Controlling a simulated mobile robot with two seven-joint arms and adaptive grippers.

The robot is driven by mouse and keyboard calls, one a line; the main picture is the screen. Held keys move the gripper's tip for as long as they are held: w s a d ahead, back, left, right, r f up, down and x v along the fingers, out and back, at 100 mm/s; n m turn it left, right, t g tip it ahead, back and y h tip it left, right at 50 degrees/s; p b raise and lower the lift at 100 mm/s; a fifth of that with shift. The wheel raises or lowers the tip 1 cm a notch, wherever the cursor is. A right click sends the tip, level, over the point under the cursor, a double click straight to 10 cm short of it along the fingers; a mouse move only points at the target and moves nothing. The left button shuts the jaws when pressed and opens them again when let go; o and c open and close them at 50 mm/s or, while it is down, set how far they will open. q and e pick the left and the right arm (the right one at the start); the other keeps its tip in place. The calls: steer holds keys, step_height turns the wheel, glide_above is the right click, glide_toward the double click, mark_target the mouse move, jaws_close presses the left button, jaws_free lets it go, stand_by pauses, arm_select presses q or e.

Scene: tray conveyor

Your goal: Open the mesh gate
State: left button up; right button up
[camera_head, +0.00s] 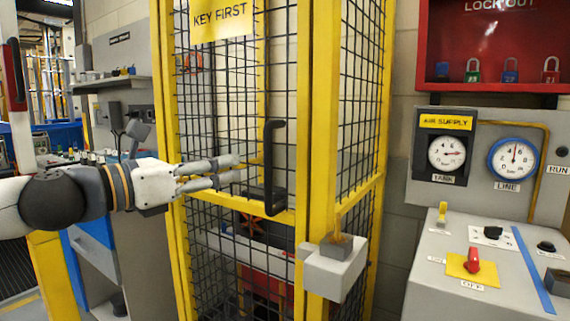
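The mesh gate (228,110) is black wire mesh in a yellow frame and looks shut in the head view. A black upright handle (272,150) is on its right side. A yellow sign (222,18) on the gate reads "KEY FIRST". My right gripper is not in view.
Right of the cage stands a grey console (470,300) with a red switch (478,262), and above it an air supply panel (480,155) with two gauges. A red lockout cabinet (490,45) with several padlocks hangs above. A shelf and cabinet (95,250) stand left.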

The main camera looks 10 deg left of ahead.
mark_target(265, 162)
arm_select(q)
steer(key=b+x, duration=0.1)
steer(key=x, duration=0.2)
steer(key=f+b+x, duration=0.1)
steer(key=x, duration=0.7)
steer(key=shift+d+f+b, duration=0.1)
steer(key=shift+f+b, duration=0.05)
steer(key=shift+b, duration=0.25)
steer(key=shift+w+d, duration=0.15)
steer(key=shift+w, duration=0.1)
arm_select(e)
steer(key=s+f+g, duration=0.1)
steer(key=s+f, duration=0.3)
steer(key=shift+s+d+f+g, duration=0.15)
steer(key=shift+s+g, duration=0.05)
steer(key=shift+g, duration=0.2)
arm_select(q)
steer(key=shift+c, duration=0.4)
jaws_close()
